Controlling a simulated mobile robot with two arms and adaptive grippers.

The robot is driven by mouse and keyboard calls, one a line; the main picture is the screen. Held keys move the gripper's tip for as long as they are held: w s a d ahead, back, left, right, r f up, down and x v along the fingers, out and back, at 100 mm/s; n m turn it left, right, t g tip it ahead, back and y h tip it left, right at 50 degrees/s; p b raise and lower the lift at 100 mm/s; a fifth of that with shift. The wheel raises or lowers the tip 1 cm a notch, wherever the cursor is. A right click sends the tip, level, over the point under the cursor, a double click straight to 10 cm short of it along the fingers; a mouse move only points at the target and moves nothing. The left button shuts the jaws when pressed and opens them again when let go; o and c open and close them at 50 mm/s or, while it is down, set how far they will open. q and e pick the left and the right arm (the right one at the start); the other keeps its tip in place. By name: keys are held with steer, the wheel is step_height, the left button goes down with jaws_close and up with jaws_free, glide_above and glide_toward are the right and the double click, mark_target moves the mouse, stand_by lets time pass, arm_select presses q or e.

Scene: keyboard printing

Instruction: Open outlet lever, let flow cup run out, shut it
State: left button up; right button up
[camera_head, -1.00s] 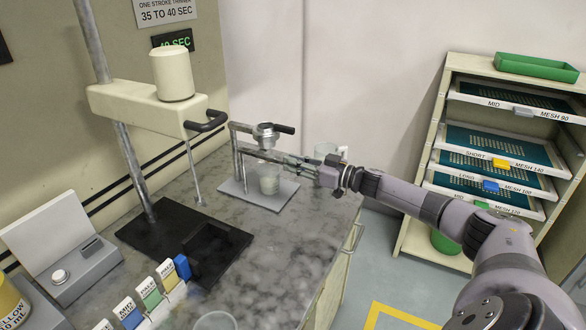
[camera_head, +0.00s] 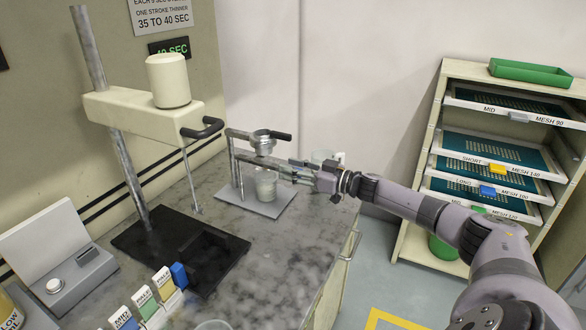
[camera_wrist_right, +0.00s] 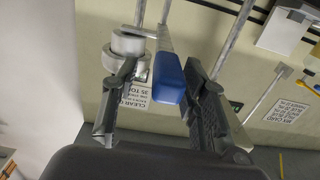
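A clear beaker (camera_head: 266,184) with pale contents stands below the cup on a grey plate (camera_head: 282,203). My right gripper (camera_head: 285,170) reaches in from the right, just below the cup. In the right wrist view the gripper (camera_wrist_right: 160,100) is open, and a blue lever grip (camera_wrist_right: 168,80) lies between its fingers, nearer the right-hand one. The cup (camera_wrist_right: 129,42) shows beyond the left-hand finger. Any flow is too small to tell. My left gripper is out of view.
A mixer (camera_head: 140,109) stands left over a black base (camera_head: 165,232). A rack of mesh screens (camera_head: 497,145) stands at right. The front middle of the marble bench (camera_head: 262,255) is clear.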

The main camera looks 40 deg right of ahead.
steer(key=shift+s+d+f, duration=0.15)
steer(key=shift+s+d, duration=0.1)
steer(key=shift+s, duration=0.3)
steer(key=v, duration=1)
steer(key=shift+s, duration=0.3)
steer(key=shift+d, duration=0.1)
